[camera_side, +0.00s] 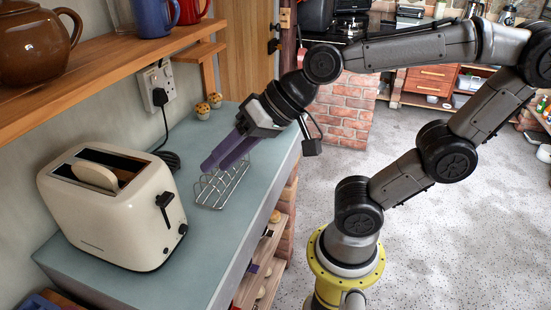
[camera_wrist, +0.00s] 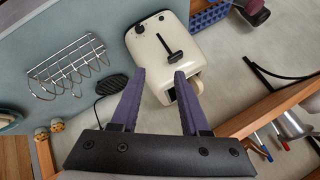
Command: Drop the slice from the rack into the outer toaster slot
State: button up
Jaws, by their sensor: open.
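The cream toaster (camera_side: 110,225) stands on the counter at the left in the side view and at top centre in the wrist view (camera_wrist: 158,45). A pale bread slice (camera_side: 95,176) sits upright in its slot nearer the side camera, its top edge showing. The other slot, toward the wall, looks dark and empty. The wire rack (camera_side: 208,196) stands right of the toaster and also shows in the wrist view (camera_wrist: 68,70); no slice shows in it. My gripper (camera_side: 217,165), with purple fingers, is open and empty, in front of the rack in the side view; the wrist view shows the fingers apart (camera_wrist: 160,73).
Two muffins (camera_side: 209,103) sit at the back of the counter by the wall. A black plug and cord (camera_side: 160,100) run down behind the toaster. A wooden shelf (camera_side: 100,60) with a brown teapot and mugs overhangs the counter.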

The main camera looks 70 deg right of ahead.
jog(key=s+d+f+n+g+h, duration=0.2)
jog(key=s+d+f+n+h, duration=0.1)
jog(key=s+d, duration=0.4)
jog(key=shift+d+f+n+g, duration=0.2)
jog(key=shift+f+n+g, duration=0.25)
jog(key=shift+n, duration=0.45)
